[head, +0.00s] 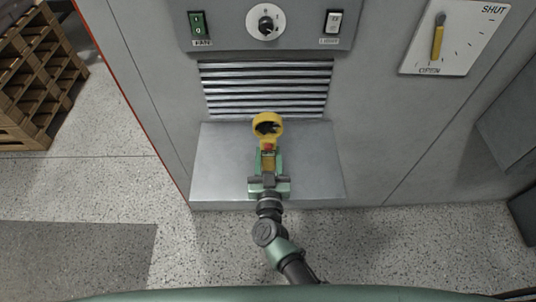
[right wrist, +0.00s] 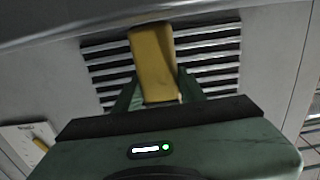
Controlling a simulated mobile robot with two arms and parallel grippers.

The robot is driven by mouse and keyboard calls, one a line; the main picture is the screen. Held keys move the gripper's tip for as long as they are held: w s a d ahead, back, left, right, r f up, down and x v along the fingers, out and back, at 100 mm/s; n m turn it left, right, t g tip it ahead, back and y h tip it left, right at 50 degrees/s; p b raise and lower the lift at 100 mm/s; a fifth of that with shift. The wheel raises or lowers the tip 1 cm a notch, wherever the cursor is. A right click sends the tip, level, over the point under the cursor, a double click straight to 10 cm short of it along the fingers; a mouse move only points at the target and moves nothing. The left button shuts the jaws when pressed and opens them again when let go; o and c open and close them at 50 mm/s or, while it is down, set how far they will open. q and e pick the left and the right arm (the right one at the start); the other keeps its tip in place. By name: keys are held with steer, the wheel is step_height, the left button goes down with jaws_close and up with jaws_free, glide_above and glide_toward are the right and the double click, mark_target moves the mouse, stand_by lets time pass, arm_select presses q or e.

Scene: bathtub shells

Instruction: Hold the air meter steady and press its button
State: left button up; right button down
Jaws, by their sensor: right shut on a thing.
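The yellow air meter (head: 267,125) has a round head with a dark face and a red button (head: 268,147) just below it. It is in the middle of the head view, in front of the metal ledge and the vent. My right gripper (head: 268,163) is shut on its lower body, below the button. In the right wrist view the yellow body (right wrist: 153,60) stands between the two green fingers (right wrist: 157,92); the face and button are hidden there. I cannot tell whether the meter touches the ledge. My left gripper is not in view.
A bare grey metal ledge (head: 225,165) juts from the cabinet below a slatted vent (head: 225,85). Above are a fan switch (head: 198,24), a knob (head: 266,22) and a light switch (head: 333,23). A yellow lever (head: 437,42) is at upper right. A wooden crate stack (head: 35,80) stands left.

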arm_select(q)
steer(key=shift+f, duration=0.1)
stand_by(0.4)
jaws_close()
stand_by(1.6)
